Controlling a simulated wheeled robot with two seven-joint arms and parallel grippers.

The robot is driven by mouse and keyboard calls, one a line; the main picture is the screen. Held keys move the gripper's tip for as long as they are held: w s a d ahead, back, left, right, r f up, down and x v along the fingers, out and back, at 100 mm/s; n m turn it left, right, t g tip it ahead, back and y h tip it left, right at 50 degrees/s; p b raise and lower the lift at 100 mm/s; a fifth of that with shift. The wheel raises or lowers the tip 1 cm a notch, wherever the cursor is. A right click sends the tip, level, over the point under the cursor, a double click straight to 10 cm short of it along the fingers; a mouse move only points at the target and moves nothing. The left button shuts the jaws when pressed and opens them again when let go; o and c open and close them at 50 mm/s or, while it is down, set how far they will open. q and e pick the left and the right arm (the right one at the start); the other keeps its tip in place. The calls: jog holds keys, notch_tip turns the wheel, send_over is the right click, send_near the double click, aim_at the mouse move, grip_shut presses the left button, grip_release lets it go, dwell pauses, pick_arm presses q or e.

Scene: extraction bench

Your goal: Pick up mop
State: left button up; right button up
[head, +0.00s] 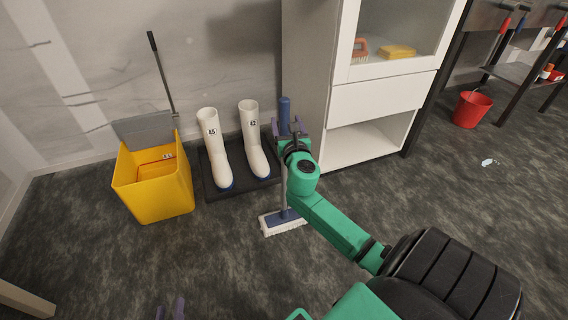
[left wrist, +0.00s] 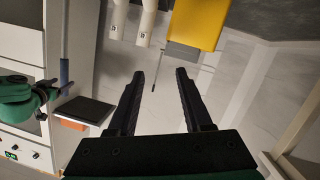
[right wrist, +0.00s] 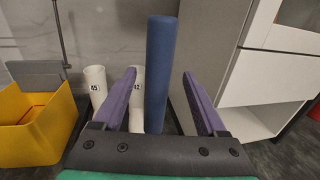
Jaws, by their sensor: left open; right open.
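The mop stands upright on the floor beside the white cabinet, its blue grip (head: 284,112) at the top and its flat head with white bristles (head: 283,222) at the bottom. My right gripper (head: 287,127) is open at the grip. In the right wrist view the blue grip (right wrist: 160,70) rises between the two purple fingers, with a gap on each side. The mop's lower part is hidden there. My left gripper (head: 170,306) is open and empty at the bottom edge of the head view. The left wrist view also shows the blue grip (left wrist: 65,74) beside my right arm.
A yellow bucket (head: 155,190) with a grey wringer stands at the left. White boots (head: 215,150) stand on a dark tray (head: 207,185) next to the mop. The white cabinet (head: 306,80) is close on the right. A red bucket (head: 471,109) stands further right. The front floor is clear.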

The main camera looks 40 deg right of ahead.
jog(key=shift+f+b+x, duration=0.25)
jog(key=shift+b+x, duration=0.45)
jog(key=shift+x, duration=0.5)
jog(key=b+x, duration=0.1)
jog(key=x, duration=0.1)
jog(key=shift+w, duration=0.3)
jog(key=shift+w+d, duration=0.1)
pick_arm(q)
jog(key=w+a+r+t+h, duration=0.1)
jog(key=w+r+t, duration=0.3)
jog(key=r, duration=0.9)
jog(key=w+a+r+m+t+h, duration=0.1)
jog(key=w+r+t, duration=0.4)
jog(key=r, duration=0.8)
jog(key=shift+a+r+m, duration=0.15)
jog(key=shift+r+m, duration=0.15)
jog(key=shift+r, duration=0.05)
pick_arm(e)
grip_shut()
jog(key=shift+r, duration=0.1)
